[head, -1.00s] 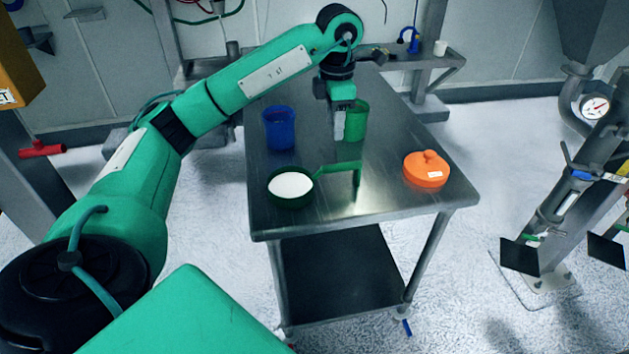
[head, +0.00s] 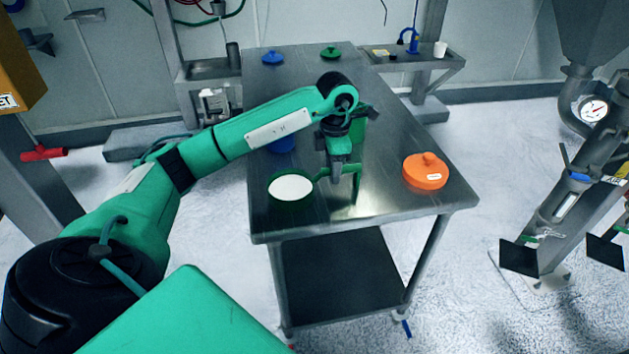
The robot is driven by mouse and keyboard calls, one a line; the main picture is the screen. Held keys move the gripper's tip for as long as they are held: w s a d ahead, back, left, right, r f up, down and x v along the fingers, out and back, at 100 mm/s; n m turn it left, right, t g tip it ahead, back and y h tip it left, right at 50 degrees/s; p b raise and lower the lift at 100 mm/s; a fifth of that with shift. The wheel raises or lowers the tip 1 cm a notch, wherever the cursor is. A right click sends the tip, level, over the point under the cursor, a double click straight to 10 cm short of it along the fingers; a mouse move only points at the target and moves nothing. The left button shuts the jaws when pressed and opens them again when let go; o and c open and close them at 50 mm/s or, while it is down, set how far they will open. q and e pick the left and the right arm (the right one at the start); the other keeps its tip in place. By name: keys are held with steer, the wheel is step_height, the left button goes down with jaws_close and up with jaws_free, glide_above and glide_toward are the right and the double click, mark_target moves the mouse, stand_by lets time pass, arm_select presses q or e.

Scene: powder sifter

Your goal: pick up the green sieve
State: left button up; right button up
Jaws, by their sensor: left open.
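The green sieve (head: 273,197) stands on the near part of the steel table. White powder shows in its round bowl, and its green handle runs right to a bent upright end. My left gripper (head: 344,177) is open and points down at the handle, close to its bent end. The jaws overlap part of the handle in the picture; I cannot tell if they touch it. My right gripper is not in view.
An orange lidded container (head: 426,172) sits right of the sieve on the steel table (head: 400,115). Blue (head: 272,58) and green (head: 331,52) lids lie at the far end.

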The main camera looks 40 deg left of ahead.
arm_select(q)
steer(key=shift+f, duration=0.9)
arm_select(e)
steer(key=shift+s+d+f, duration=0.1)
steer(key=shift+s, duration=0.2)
arm_select(q)
steer(key=shift+c, duration=0.2)
jaws_close()
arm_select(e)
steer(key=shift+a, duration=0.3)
